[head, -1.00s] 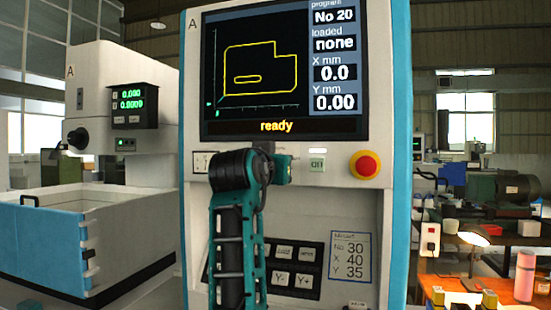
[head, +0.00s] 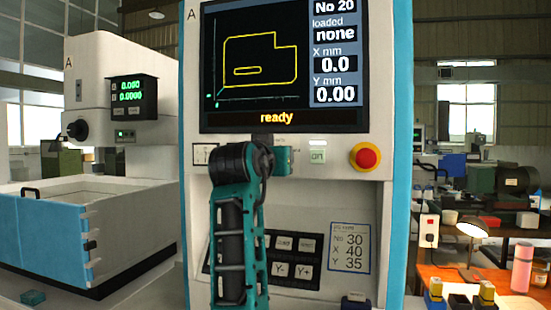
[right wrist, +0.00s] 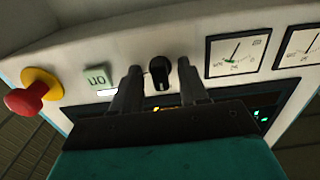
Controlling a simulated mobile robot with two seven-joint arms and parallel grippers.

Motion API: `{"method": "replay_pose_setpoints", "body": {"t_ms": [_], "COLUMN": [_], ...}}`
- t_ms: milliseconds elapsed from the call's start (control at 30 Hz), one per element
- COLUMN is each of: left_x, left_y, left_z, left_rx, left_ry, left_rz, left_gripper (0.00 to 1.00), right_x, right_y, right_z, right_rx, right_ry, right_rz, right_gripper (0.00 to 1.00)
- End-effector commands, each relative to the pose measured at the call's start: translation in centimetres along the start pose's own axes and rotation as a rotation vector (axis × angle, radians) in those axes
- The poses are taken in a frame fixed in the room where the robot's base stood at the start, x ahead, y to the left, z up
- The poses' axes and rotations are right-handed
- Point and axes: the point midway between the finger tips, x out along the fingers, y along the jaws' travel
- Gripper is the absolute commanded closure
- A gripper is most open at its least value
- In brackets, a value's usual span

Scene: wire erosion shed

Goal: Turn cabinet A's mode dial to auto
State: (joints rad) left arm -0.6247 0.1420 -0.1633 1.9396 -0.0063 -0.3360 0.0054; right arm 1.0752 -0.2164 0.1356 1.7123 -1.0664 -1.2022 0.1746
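Cabinet A (head: 398,120) stands in front of me, marked A at its top left, its screen (head: 275,60) reading "ready". My right gripper (head: 285,160) is at the control strip under the screen, where the dial is hidden in the head view. In the right wrist view the black mode dial (right wrist: 160,72) sits between the two fingers of my right gripper (right wrist: 159,82). The fingers are apart, one on each side, with a visible gap to the knob. Its pointer setting is too small to read. My left gripper is not in view.
A red emergency button (head: 365,156) and a pale "on" button (head: 318,157) are beside the dial; two gauges (right wrist: 236,55) lie on its other side. A key panel (head: 292,258) is below. The erosion machine (head: 85,230) stands left, a lamp-lit bench (head: 450,272) right.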

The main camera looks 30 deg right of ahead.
Motion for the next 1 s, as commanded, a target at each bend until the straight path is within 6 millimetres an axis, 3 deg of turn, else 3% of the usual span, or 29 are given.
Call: {"method": "replay_pose_setpoints", "body": {"t_ms": [267, 700, 1000], "left_x": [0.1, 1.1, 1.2], "left_y": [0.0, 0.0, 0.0], "left_z": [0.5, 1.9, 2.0], "left_rx": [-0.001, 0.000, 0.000], "left_ry": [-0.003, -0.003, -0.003], "left_rz": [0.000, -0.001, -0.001], "left_gripper": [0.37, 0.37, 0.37], "right_x": [-1.5, -10.6, -12.9], "right_y": [-0.1, 0.0, 0.0], "right_z": [0.0, 0.1, 0.0], "right_rx": [0.004, 0.003, 0.000], "right_ry": [0.003, 0.000, 0.000], "right_rz": [-0.004, -0.004, 0.001], "right_gripper": [0.56, 0.56, 0.56]}}
